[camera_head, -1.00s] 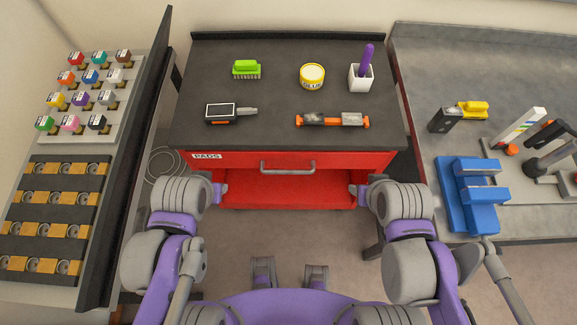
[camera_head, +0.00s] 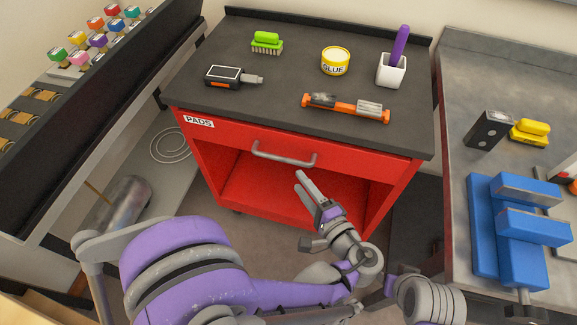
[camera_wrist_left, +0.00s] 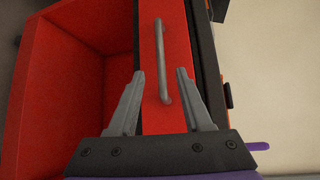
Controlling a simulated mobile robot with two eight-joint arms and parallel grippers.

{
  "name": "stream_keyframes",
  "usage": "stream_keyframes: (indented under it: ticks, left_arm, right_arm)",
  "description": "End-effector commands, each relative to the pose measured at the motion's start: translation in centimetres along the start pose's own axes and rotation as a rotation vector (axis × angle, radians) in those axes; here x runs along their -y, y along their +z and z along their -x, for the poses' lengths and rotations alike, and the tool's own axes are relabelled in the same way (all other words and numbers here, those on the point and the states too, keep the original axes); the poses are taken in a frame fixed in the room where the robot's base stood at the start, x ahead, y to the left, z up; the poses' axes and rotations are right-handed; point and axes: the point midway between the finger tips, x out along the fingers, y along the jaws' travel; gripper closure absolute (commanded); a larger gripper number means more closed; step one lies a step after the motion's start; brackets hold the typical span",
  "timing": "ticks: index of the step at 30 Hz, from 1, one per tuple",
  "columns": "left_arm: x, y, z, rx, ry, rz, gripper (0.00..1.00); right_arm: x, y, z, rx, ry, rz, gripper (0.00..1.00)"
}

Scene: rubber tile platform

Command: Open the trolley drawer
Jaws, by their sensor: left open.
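The red trolley (camera_head: 205,165) stands ahead with a dark top. Its drawer (camera_head: 350,158) is shut, with a "PADS" label at the left of its front. A grey bar handle (camera_head: 283,157) runs along the front; in the left wrist view the handle (camera_wrist_left: 161,55) appears upright. My left gripper (camera_head: 301,180) is open and empty, just below and in front of the handle. In the left wrist view its fingers (camera_wrist_left: 160,74) are spread to either side of the handle's line, and I cannot tell whether the bar is between them. My right gripper is not in view.
On the trolley top are a green brush (camera_head: 267,43), a black device (camera_head: 233,76), a glue tub (camera_head: 335,61), a white cup (camera_head: 391,71) and an orange tool (camera_head: 345,105). A grey bench (camera_head: 452,130) with blue blocks (camera_head: 510,230) stands right. An open shelf lies below the drawer.

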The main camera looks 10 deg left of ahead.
Motion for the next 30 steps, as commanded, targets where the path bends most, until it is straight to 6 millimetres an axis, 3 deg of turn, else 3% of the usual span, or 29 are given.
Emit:
stream_keyframes:
  ticks: [16, 21, 30]
  left_arm:
    - [0.0, 0.1, -9.1, 0.004, 0.002, 0.000, 0.50]
    - [0.1, 0.1, -10.3, 0.002, 0.002, 0.001, 0.50]
    - [0.1, 0.1, -10.5, 0.000, 0.002, 0.001, 0.50]
  right_arm:
    - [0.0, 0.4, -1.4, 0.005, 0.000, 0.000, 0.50]
    - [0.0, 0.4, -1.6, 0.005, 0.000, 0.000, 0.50]
    - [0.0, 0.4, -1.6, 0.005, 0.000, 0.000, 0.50]
